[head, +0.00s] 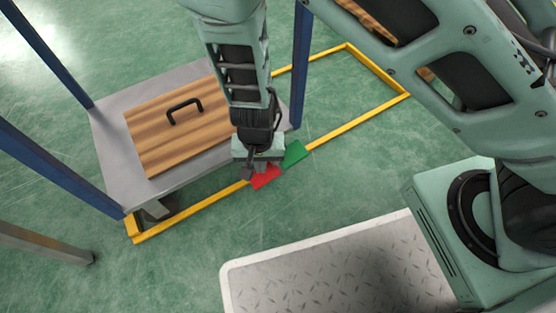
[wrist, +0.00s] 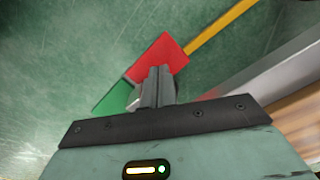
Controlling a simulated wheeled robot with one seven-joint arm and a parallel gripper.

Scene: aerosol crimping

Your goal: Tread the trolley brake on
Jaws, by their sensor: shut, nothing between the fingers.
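The trolley (head: 108,140) has a grey deck with blue corner posts and stands at the left in the head view. At its near right edge, low down, is a pedal with a red plate (head: 265,177) and a green plate (head: 295,154). The red plate (wrist: 160,58) and green plate (wrist: 112,98) also show in the wrist view. My gripper (head: 248,172) points down over the pedal. Its fingers (wrist: 156,85) are shut together and empty, in front of the red plate with the green one to their left. I cannot tell whether they touch the pedal.
A wooden board (head: 160,140) with a black handle (head: 185,110) lies on the trolley deck. A yellow frame (head: 348,124) on the green floor runs around the trolley and extends right. A brown-grey bar (head: 45,243) stands at lower left. Floor between the trolley and my base is clear.

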